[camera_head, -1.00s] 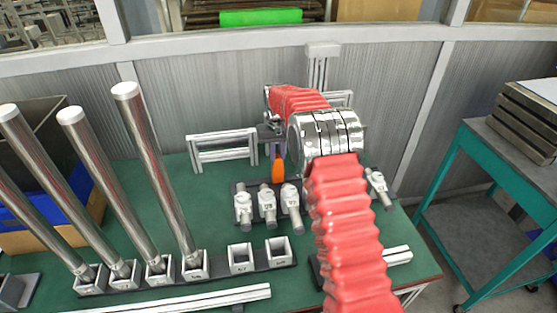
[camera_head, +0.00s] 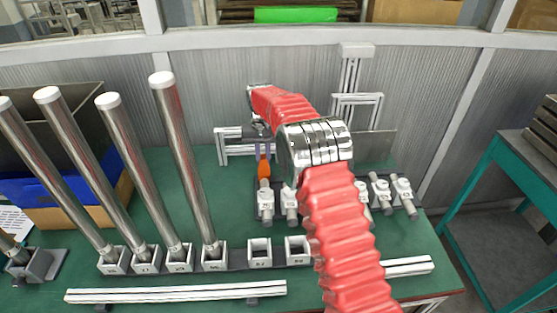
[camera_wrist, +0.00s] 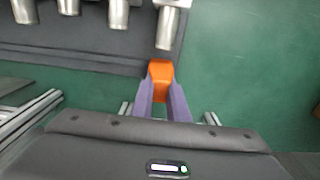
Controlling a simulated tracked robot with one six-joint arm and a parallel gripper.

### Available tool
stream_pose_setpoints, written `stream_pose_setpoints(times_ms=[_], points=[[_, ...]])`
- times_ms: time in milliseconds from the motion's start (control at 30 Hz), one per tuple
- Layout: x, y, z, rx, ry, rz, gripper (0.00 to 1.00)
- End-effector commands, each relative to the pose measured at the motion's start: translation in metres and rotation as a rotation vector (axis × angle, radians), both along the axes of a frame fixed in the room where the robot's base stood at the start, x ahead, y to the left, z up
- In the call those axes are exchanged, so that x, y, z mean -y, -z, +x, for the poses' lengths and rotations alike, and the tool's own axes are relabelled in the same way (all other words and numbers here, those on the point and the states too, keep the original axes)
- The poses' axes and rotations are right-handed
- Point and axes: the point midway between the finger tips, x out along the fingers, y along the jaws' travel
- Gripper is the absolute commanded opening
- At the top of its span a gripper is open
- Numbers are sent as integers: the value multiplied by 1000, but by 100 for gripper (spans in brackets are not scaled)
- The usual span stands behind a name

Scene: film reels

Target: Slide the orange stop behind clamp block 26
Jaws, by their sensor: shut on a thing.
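My gripper (camera_head: 263,152) has purple fingers shut on the orange stop (camera_head: 264,170). In the wrist view the fingers (camera_wrist: 160,100) grip the orange stop (camera_wrist: 160,77) from both sides. The stop is at the far side of the leftmost clamp block (camera_head: 265,198) of the row. In the wrist view this clamp block's metal cylinder (camera_wrist: 167,27) points at the stop's front end, in line with it. I cannot tell whether they touch. The block numbers are too small to read, so I cannot tell which is 26. My arm hides the middle of the row.
More clamp blocks (camera_head: 381,190) stand to the right. Tall metal rods (camera_head: 187,160) stand in sockets at left, with empty sockets (camera_head: 260,251) beside them. An aluminium frame (camera_head: 238,147) stands behind, near my gripper. A rail (camera_head: 175,293) lies in front.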

Motion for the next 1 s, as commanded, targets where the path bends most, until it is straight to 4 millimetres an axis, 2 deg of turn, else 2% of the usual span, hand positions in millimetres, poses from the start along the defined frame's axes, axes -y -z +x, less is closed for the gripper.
stream_pose_setpoints(times_ms=[267, 300, 567, 833, 1000], points=[[-1, -1, 1, 3, 1, 0, 0], [-1, -1, 1, 3, 1, 0, 15], [-1, 0, 1, 2, 1, 0, 33], [0, -1, 0, 1, 1, 0, 33], [-1, -12, 1, 3, 1, 0, 33]])
